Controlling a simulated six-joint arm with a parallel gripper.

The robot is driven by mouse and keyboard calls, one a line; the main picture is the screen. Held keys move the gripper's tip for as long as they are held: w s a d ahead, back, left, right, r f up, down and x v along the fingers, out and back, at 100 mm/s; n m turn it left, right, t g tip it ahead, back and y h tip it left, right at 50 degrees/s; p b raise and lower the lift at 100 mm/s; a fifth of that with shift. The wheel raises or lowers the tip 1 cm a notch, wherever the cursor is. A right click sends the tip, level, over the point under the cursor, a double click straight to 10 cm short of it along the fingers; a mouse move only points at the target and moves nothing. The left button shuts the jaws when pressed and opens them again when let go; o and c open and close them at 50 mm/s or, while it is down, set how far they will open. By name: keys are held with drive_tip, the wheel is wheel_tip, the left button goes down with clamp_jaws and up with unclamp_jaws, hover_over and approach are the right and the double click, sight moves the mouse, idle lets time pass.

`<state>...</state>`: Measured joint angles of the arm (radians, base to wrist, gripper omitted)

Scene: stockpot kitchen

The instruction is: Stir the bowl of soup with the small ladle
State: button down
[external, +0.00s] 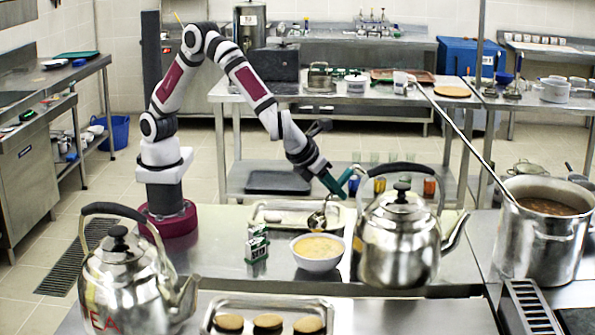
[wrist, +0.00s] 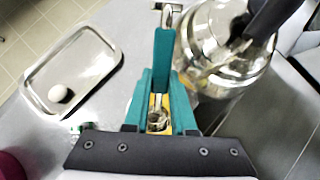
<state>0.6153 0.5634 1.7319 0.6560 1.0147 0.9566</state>
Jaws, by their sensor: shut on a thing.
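A white bowl of yellow-orange soup (external: 318,263) stands on the steel counter, left of a large kettle. My gripper (external: 345,183) is above and slightly right of the bowl, with its teal fingers shut on the small ladle (external: 317,221). The ladle's steel head hangs down-left of the fingers and shows just above the bowl's far rim; I cannot tell its exact height over the soup. In the wrist view my gripper (wrist: 162,75) covers most of the bowl, and the ladle's head (wrist: 157,120) shows between the fingers against yellow soup.
A steel kettle (external: 397,245) stands close on the bowl's right. Behind is a steel tray (external: 275,212) with a white egg-like thing (wrist: 58,93). A tray of round patties (external: 268,321) lies in front. A stockpot (external: 538,245) stands far right.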

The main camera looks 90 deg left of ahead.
drive_tip(key=shift+w+d+r, duration=0.1)
drive_tip(key=shift+d, duration=0.15)
drive_tip(key=shift+f, duration=4.1)
